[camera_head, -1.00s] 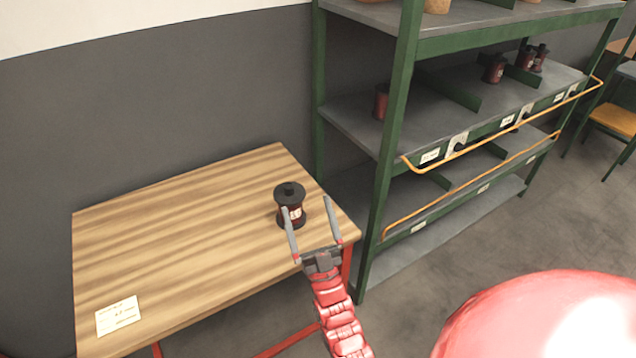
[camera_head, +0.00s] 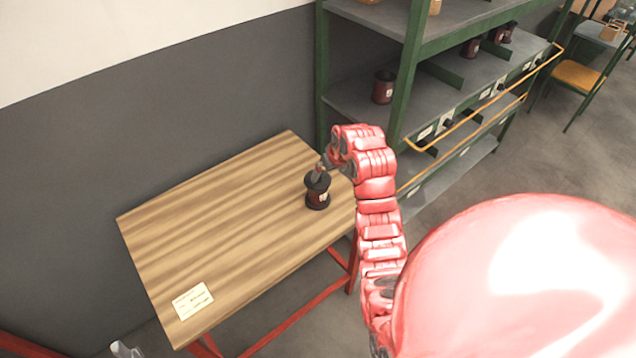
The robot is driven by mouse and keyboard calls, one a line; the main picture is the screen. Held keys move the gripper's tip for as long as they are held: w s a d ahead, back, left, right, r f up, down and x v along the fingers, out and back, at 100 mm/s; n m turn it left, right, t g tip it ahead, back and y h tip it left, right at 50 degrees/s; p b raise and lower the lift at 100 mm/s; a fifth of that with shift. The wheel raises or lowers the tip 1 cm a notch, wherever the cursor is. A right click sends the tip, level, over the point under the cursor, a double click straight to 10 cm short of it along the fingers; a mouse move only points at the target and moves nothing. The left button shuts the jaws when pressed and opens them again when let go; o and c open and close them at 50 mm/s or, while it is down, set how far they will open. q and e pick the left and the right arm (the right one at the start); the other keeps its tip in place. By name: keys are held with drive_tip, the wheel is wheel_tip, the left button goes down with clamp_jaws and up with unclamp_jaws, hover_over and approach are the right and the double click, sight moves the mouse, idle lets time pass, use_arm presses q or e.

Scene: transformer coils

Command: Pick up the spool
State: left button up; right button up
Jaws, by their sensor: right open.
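The spool (camera_head: 318,194), dark with a red-brown middle and a pale label, stands upright on the wooden table (camera_head: 225,215) near its right end. My right gripper (camera_head: 320,170) is open and points down at the top of the spool, with its fingers at the upper flange. My wrist partly hides the fingers, so I cannot tell whether they touch the spool. A small grey tip at the bottom left edge (camera_head: 122,349) looks like part of my left gripper; its jaws cannot be made out.
A green shelf rack (camera_head: 408,85) with grey shelves stands close to the right of the table and holds more spools, one a red-brown spool (camera_head: 383,87). An orange rail (camera_head: 480,112) runs along its front. A paper card (camera_head: 193,301) lies at the table's near left corner.

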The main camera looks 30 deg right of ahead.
sight(323, 187)
drive_tip(key=shift+g, duration=0.3)
drive_tip(key=b+x, duration=0.1)
drive_tip(key=x, duration=0.3)
drive_tip(key=b+x, duration=0.2)
drive_tip(key=x, duration=0.2)
drive_tip(key=b+x, duration=0.2)
drive_tip(key=x, duration=0.2)
drive_tip(key=shift+s+a+f, duration=0.1)
drive_tip(key=shift+s+f, duration=0.1)
drive_tip(key=shift+f, duration=0.05)
drive_tip(key=b+x, duration=0.2)
drive_tip(key=x, duration=0.2)
drive_tip(key=shift+f+b, duration=0.2)
drive_tip(key=shift+b, duration=0.15)
drive_tip(key=shift+w+f, duration=0.15)
drive_tip(key=shift+w, duration=0.05)
drive_tip(key=shift+c, duration=1)
drive_tip(key=c, duration=1.3)
